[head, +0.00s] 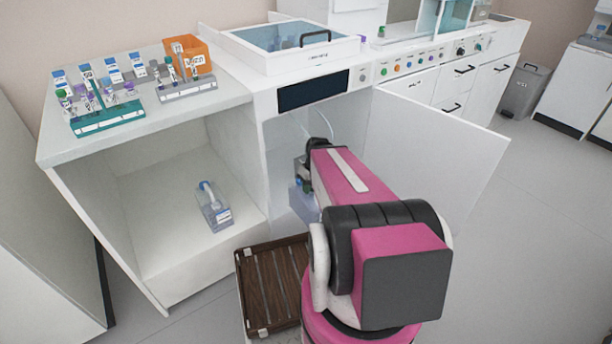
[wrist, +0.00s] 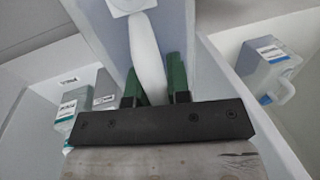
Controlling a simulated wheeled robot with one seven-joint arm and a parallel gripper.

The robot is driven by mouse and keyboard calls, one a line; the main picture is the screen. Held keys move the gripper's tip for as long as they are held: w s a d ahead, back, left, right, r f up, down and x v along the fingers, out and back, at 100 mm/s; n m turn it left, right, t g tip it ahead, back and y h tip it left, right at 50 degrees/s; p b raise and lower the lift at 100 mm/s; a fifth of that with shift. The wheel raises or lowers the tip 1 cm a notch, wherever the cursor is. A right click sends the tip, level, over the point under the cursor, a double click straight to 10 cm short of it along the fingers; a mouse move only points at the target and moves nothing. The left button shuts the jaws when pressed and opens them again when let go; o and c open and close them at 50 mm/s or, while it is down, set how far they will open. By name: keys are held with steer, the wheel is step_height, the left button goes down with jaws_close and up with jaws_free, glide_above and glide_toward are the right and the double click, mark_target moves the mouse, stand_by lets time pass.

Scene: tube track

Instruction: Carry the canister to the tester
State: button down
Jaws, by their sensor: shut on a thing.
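My gripper (wrist: 154,88) is shut on the white handle of a grey-blue canister (wrist: 105,35), with one green finger on each side of the handle. In the head view this canister (head: 299,203) shows in part at the open bay under the dark display, and my arm hides the rest and most of the gripper. A second canister (head: 213,212), clear with a pale handle and a label, stands in the open left bay; it also shows in the wrist view (wrist: 262,68). No label in view names the tester.
The bay's white door (head: 430,150) stands open on the right. A thin tube (head: 326,124) hangs inside the bay. A dark slatted tray (head: 272,285) is in front. Tube racks (head: 108,118) and an orange box (head: 190,52) stand on the left counter. Labelled bottles (wrist: 68,112) show left.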

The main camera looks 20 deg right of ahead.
steer(key=shift+s+d+f, duration=0.1)
steer(key=shift+s+f, duration=0.05)
steer(key=shift+f, duration=0.35)
steer(key=shift+s+d+f, duration=0.1)
steer(key=shift+f, duration=0.4)
steer(key=shift+w+a+f, duration=0.1)
steer(key=shift+w+f, duration=0.05)
steer(key=shift+f, duration=0.05)
steer(key=w+a+f, duration=0.1)
steer(key=w+a, duration=0.3)
steer(key=w, duration=0.8)
steer(key=w+a+f, duration=0.1)
steer(key=w+a, duration=0.3)
steer(key=w, duration=0.8)
steer(key=shift+w, duration=0.25)
steer(key=shift+f, duration=0.85)
stand_by(1.0)
steer(key=c, duration=1)
jaws_free()
steer(key=shift+d+f, duration=0.1)
